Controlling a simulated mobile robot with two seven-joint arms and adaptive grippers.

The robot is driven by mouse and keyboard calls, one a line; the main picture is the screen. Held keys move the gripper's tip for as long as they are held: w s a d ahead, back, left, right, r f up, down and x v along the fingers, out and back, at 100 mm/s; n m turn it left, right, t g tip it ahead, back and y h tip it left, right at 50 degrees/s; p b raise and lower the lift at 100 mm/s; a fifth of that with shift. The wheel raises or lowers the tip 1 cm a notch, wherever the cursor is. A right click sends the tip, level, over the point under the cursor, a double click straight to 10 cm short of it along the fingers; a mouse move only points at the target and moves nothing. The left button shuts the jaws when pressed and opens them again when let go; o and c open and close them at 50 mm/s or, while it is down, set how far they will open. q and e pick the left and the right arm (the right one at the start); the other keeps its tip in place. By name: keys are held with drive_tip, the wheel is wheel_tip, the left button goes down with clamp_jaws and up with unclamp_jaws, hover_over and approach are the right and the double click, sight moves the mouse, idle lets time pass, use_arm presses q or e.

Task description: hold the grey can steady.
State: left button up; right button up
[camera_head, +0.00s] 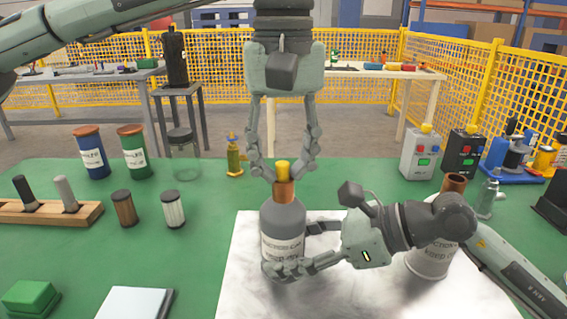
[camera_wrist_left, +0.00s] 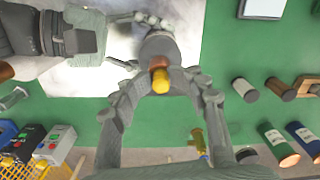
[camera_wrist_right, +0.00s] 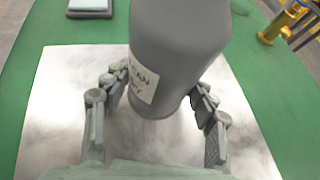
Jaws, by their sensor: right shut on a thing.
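The grey can (camera_head: 283,222) stands upright on a white marbled sheet, with a white label, a copper neck and a yellow cap (camera_head: 282,170). My right gripper (camera_head: 290,250) is shut on the can's body from the right; in the right wrist view its fingers lie on both sides of the grey can (camera_wrist_right: 178,50). My left gripper (camera_head: 282,176) points down over the can with its fingers open on either side of the cap. The left wrist view shows the yellow cap (camera_wrist_left: 160,81) between those fingertips; whether they touch it is unclear.
A pale labelled can (camera_head: 428,264) stands behind my right forearm on the white sheet (camera_head: 240,290). Blue and green cans (camera_head: 132,155), a glass jar (camera_head: 184,158) and two small cylinders stand at left. Switch boxes (camera_head: 418,155) stand at back right.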

sight(283, 163)
use_arm(q)
wheel_tip(283, 163, up, 13)
drive_tip(key=shift+r, duration=0.15)
use_arm(e)
drive_tip(key=shift+f, duration=0.1)
idle(0.4)
drive_tip(key=o, duration=0.9)
drive_tip(key=shift+o, duration=0.2)
